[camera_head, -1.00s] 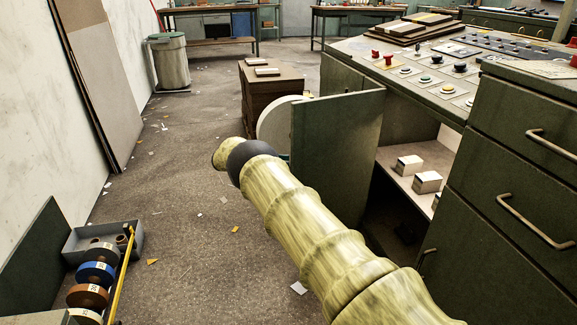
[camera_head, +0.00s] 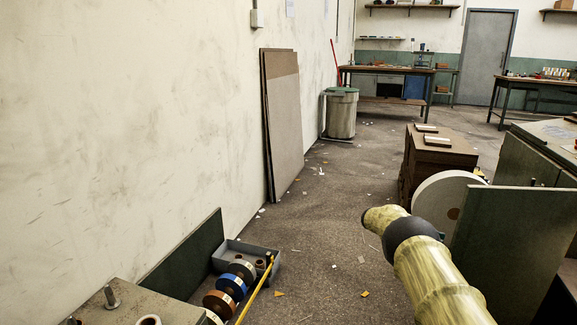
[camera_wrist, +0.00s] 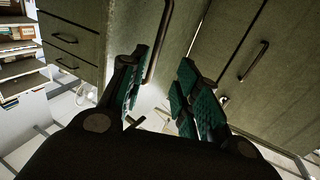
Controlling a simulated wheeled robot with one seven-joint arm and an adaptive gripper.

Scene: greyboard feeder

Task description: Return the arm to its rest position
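My gripper (camera_wrist: 160,90) shows in the wrist view with its two green-padded fingers apart. I see nothing held between them. My arm (camera_head: 430,275), in a yellowish sleeve with a dark joint, reaches forward from the lower right of the head view. The gripper itself cannot be made out in the head view. In the wrist view, a grey-green cabinet front with a long handle (camera_wrist: 158,45) lies beyond the left finger, and another handled panel (camera_wrist: 250,62) lies beyond the right one. I cannot tell how close the fingers are to them.
An open cabinet door (camera_head: 505,235) stands right of my arm, with a big pale roll (camera_head: 437,200) and brown stack (camera_head: 440,160) behind it. A tape-roll rack (camera_head: 232,285) is at lower left. Boards (camera_head: 284,125) lean on the wall. The littered floor between is open.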

